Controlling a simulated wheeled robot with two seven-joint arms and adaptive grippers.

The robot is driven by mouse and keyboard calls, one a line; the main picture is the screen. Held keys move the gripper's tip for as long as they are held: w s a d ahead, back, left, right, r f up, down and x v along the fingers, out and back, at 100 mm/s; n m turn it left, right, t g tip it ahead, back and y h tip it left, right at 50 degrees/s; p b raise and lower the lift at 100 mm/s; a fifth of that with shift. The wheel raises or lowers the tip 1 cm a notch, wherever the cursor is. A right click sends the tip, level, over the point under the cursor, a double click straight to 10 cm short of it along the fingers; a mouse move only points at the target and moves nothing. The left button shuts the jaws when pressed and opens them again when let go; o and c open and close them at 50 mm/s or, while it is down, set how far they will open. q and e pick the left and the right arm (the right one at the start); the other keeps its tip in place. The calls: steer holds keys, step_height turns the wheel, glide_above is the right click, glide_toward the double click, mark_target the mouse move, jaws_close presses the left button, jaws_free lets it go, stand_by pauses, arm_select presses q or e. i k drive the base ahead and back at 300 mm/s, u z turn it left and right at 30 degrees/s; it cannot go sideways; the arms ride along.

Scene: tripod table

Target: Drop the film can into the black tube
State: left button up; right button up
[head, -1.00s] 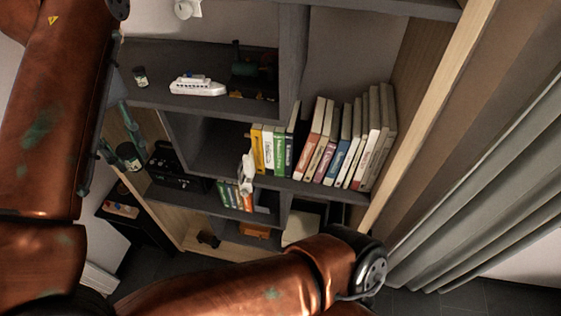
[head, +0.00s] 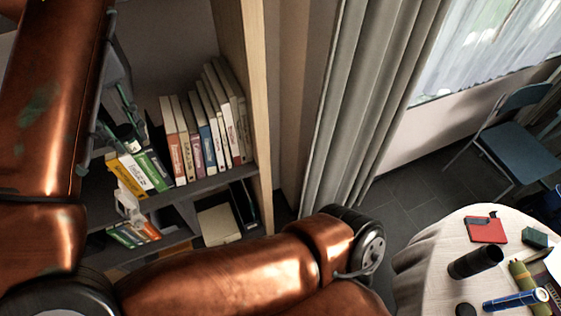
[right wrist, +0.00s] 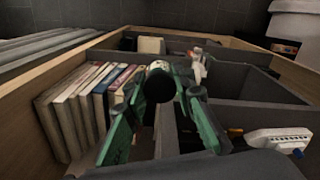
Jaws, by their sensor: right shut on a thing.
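My right gripper (head: 122,130), with green fingers, shows at the left of the head view in front of the bookshelf. It is shut on the film can (right wrist: 160,82), a small dark cylinder with a pale end, seen between the fingers in the right wrist view. The fingers hide part of it. The black tube (head: 475,262) is on the round table at the lower right of the head view, well apart from the gripper. My left gripper is out of view.
The bookshelf (head: 258,100) with a row of books is close to the right gripper. A white ship model (right wrist: 280,140) is on a shelf. The table (head: 425,270) also holds a red book (head: 486,230), a blue tube (head: 515,300) and other things. Open floor lies between shelf and table.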

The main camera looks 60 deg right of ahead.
mark_target(455, 269)
steer(key=z, duration=4.1)
steer(key=k, duration=1.05)
steer(key=u, duration=0.05)
